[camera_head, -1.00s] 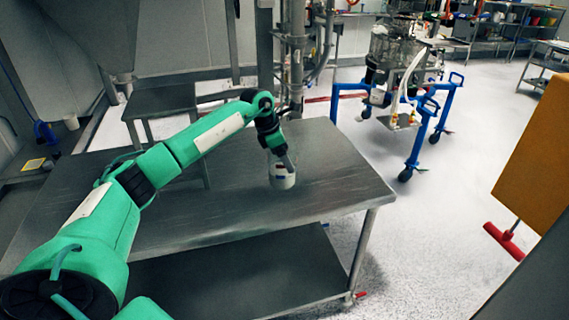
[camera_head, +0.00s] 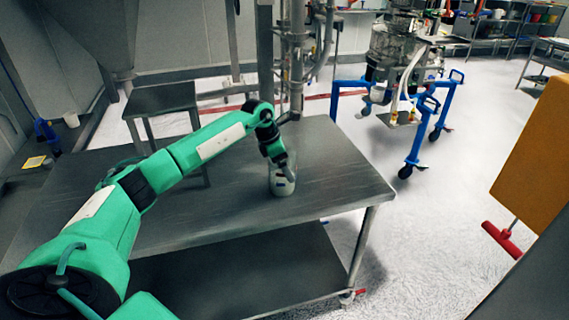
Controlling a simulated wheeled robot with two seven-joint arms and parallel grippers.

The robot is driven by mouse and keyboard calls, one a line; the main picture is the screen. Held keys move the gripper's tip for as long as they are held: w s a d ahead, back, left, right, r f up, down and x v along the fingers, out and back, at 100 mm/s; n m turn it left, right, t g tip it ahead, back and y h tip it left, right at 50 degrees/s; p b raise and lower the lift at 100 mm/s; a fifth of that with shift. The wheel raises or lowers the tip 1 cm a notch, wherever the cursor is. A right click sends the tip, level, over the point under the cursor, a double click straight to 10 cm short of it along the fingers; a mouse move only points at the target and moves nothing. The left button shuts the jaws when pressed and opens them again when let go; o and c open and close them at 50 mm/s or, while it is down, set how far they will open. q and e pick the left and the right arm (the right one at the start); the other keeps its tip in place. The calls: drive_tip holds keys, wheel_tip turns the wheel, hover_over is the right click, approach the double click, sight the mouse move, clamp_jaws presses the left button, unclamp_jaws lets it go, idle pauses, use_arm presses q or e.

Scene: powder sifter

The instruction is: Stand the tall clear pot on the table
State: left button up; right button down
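The tall clear pot (camera_head: 282,186) stands about upright at the table's surface, with pale contents in its lower part. I cannot tell whether its base fully rests on the table. My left gripper (camera_head: 283,172) reaches down to the pot's upper part from above, and its fingers are dark and small here. Whether they grip the pot or are apart cannot be made out. The metal table (camera_head: 225,218) lies under the pot and my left arm. My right gripper is not in view.
The tabletop right of the pot is clear up to the edge. A smaller metal table (camera_head: 160,100) stands behind. A blue wheeled frame (camera_head: 420,130) with a machine stands at the back right. An orange-brown panel (camera_head: 538,150) is at the far right.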

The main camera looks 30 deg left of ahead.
use_arm(q)
drive_tip(key=b+v, duration=0.3)
drive_tip(key=v, duration=0.9)
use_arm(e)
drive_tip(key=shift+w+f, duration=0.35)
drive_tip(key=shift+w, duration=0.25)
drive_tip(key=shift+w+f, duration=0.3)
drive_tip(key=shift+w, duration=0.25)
